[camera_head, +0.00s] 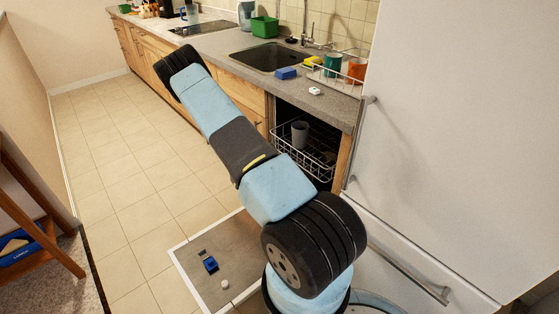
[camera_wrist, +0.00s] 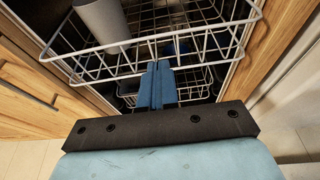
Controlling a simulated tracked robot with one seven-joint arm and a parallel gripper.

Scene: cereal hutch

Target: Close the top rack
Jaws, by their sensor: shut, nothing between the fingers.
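The top rack is a white wire basket (camera_wrist: 200,50) inside the dishwasher opening, and it also shows in the head view (camera_head: 318,162). Its front rail crosses the wrist view. A grey cup (camera_wrist: 101,22) stands in its left part; the cup also shows in the head view (camera_head: 300,134). My gripper (camera_wrist: 157,68) has its blue fingers together and empty, at the middle of the rack's front rail. The fingertips overlap the rail in the picture; I cannot tell if they touch. The head view does not show the fingers.
A lower wire rack (camera_wrist: 196,82) with dark blue things sits beneath. Wooden cabinet fronts (camera_wrist: 30,85) flank the opening. A flat grey panel with a pale edge (camera_head: 205,262) lies low in front. The white fridge (camera_head: 450,130) stands right. Tiled floor (camera_head: 120,170) is free at left.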

